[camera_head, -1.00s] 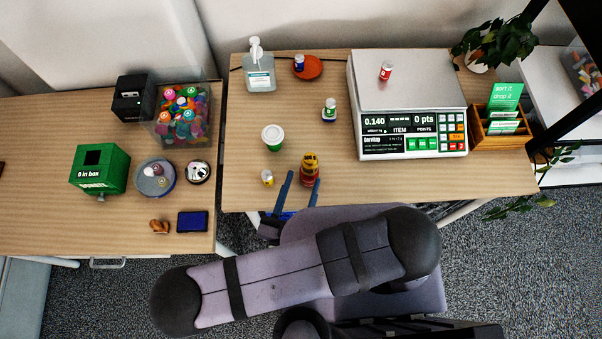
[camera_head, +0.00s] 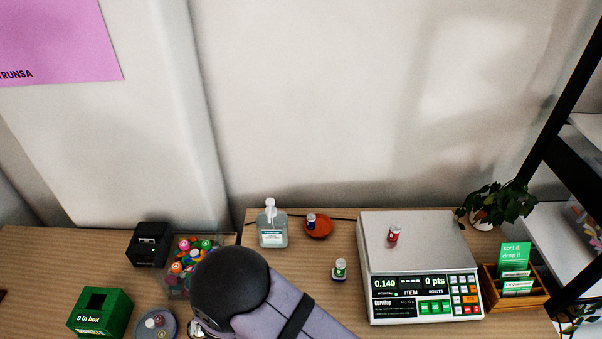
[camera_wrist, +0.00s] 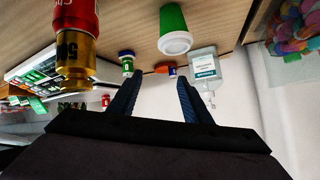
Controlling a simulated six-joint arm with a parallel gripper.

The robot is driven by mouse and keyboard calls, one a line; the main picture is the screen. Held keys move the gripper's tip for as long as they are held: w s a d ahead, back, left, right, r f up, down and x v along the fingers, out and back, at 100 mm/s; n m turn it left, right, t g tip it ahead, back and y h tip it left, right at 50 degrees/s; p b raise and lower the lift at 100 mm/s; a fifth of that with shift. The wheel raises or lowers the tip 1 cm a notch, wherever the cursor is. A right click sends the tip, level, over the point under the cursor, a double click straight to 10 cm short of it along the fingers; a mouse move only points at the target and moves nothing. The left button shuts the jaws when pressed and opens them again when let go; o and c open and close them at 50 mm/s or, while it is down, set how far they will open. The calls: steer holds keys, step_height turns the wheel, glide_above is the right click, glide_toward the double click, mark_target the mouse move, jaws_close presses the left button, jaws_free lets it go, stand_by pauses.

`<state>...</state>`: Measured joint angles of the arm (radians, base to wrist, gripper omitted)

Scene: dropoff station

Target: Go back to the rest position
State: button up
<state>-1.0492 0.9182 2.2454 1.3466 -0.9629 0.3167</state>
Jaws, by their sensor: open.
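My gripper (camera_wrist: 158,95) shows in the wrist view with its two blue fingers apart and nothing between them. The wrist view looks across the table upside down. In the head view my arm covers the lower middle of the table, and the gripper itself is out of sight. I cannot tell whether anything touches the gripper.
The scale (camera_head: 418,298) carries a small red can (camera_head: 393,234) and reads 0.140. A pump bottle (camera_head: 272,230), an orange dish (camera_head: 320,229) and a small green-labelled bottle (camera_head: 339,269) stand left of it. A green box (camera_head: 100,313) is at the lower left. A plant (camera_head: 497,203) stands at right.

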step_height(320, 180, up, 5)
steer(key=w+d+n+g+y, duration=0.1)
steer(key=n+g+y, duration=0.2)
steer(key=g+y, duration=0.25)
steer(key=s+d+r+n+g+h, duration=0.1)
steer(key=s+d+r+n+g, duration=0.1)
steer(key=s+d, duration=0.4)
steer(key=s+d+r+n+g+h+b, duration=0.1)
steer(key=s+d+r, duration=0.4)
steer(key=d, duration=0.6)
steer(key=shift+s+d+n+g+b, duration=0.3)
steer(key=shift+s+n+g, duration=0.2)
steer(key=shift+s+g, duration=0.45)
